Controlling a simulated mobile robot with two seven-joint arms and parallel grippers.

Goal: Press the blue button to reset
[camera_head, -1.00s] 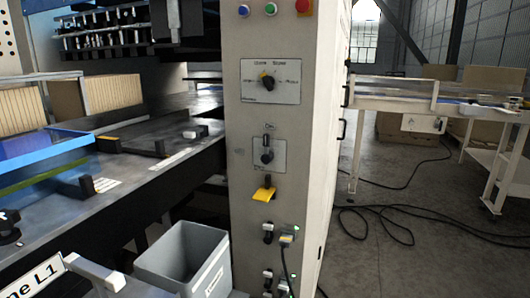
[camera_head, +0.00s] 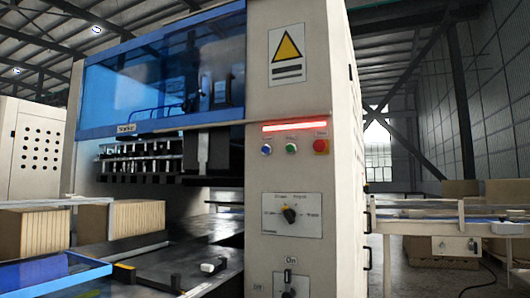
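The blue button (camera_head: 266,149) is a small round button on the front of the beige machine column (camera_head: 310,230). It is the leftmost of a row of three, below a lit red light bar (camera_head: 294,126). A green button (camera_head: 291,149) is in the middle and a larger red button (camera_head: 320,146) is at the right. Neither of my grippers shows in the head view.
Below the buttons are a rotary selector (camera_head: 289,214) and an On/Off switch (camera_head: 289,290). A blue transparent guard (camera_head: 165,75) covers the machine at upper left. Stacks of cardboard (camera_head: 135,220) stand at left. A conveyor (camera_head: 450,222) stands at right.

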